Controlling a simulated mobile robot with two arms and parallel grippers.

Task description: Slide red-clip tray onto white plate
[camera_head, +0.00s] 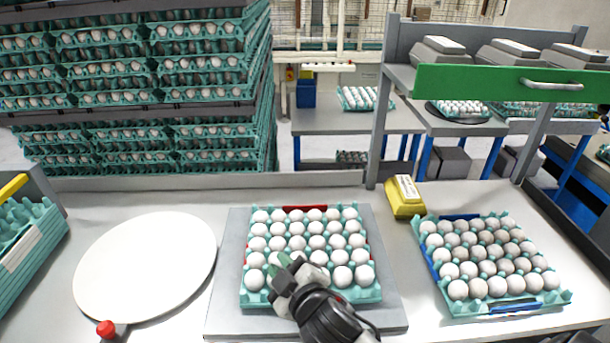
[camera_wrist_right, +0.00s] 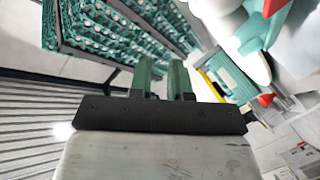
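The red-clip tray (camera_head: 374,293) is teal, filled with white eggs, with red clips at its back edge and sides. It lies flat on a grey board (camera_head: 222,290) in the middle of the table. The round white plate (camera_head: 145,262) lies empty to its left, apart from the tray. My right gripper (camera_head: 286,268) is over the tray's front edge and hides part of it; I cannot tell whether it touches. In the right wrist view, its two green fingers (camera_wrist_right: 162,78) stand slightly apart with nothing between them. My left gripper is out of view.
A blue-clip egg tray (camera_head: 508,308) lies at the right, with a yellow box (camera_head: 405,196) behind it. A red knob (camera_head: 106,328) stands at the plate's front edge. Stacked teal trays (camera_head: 30,240) are at the far left. A low ledge (camera_head: 200,182) runs behind.

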